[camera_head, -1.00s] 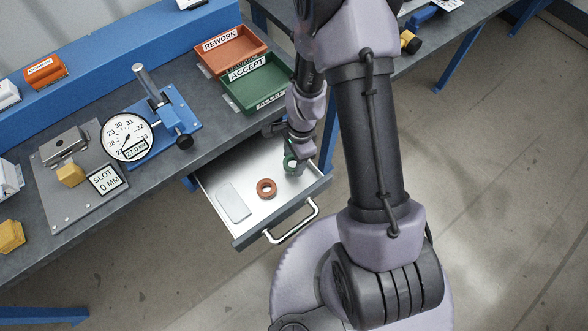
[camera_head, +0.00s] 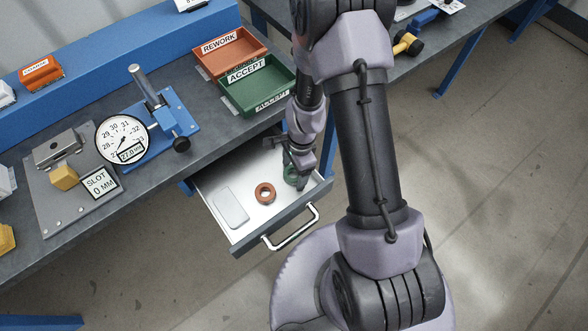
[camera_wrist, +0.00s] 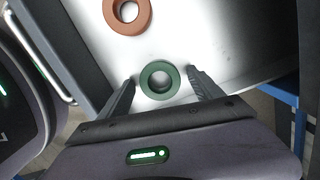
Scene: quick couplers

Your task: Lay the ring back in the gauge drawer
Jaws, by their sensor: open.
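A green ring (camera_wrist: 159,80) lies flat on the light floor of the open gauge drawer (camera_head: 221,182), in its right part. The ring also shows in the head view (camera_head: 290,177), partly hidden by my gripper. My gripper (camera_wrist: 160,78) is open, with one finger on each side of the green ring and a gap on both sides. An orange-brown ring (camera_head: 265,193) lies in the middle of the drawer; it also shows at the top left of the wrist view (camera_wrist: 128,14).
A pale flat plate (camera_head: 231,207) lies in the drawer's left part. The drawer's front handle (camera_head: 293,229) juts out over the floor. On the bench above stand a dial gauge (camera_head: 122,140), the green ACCEPT tray (camera_head: 257,94) and the REWORK tray (camera_head: 230,57).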

